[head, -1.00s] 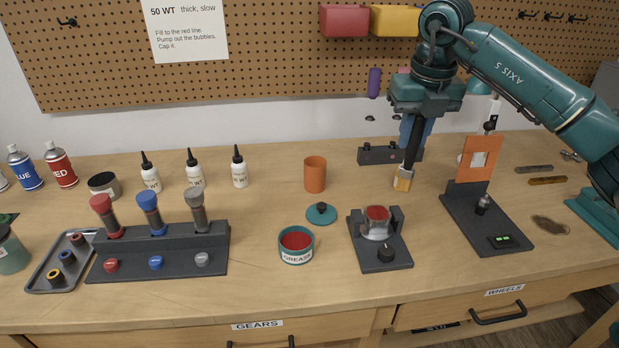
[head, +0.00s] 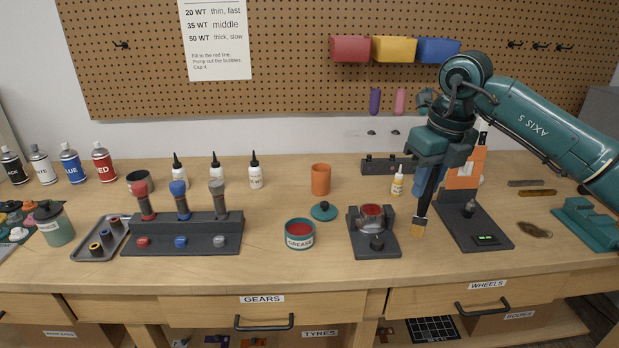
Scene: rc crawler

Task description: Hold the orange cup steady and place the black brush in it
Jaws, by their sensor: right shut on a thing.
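The orange cup (head: 320,180) stands upright toward the back of the bench, left of the black brush, and its opening faces up. My right gripper (head: 432,178), on the teal arm from the right, is shut on the black brush (head: 424,203). The brush hangs slightly tilted with its pale bristles (head: 418,228) down, right of the cup and closer to the front. I cannot tell whether the bristles touch the bench. Nothing holds the cup. My left gripper is not in view.
A teal lid (head: 323,211) lies just in front of the cup, with a grease tin (head: 299,233) nearer the front. A dark stand (head: 374,247) with a red-filled cup sits left of the brush. A stand with an orange panel (head: 485,237) is close on its right. A dropper bottle (head: 398,183) stands behind.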

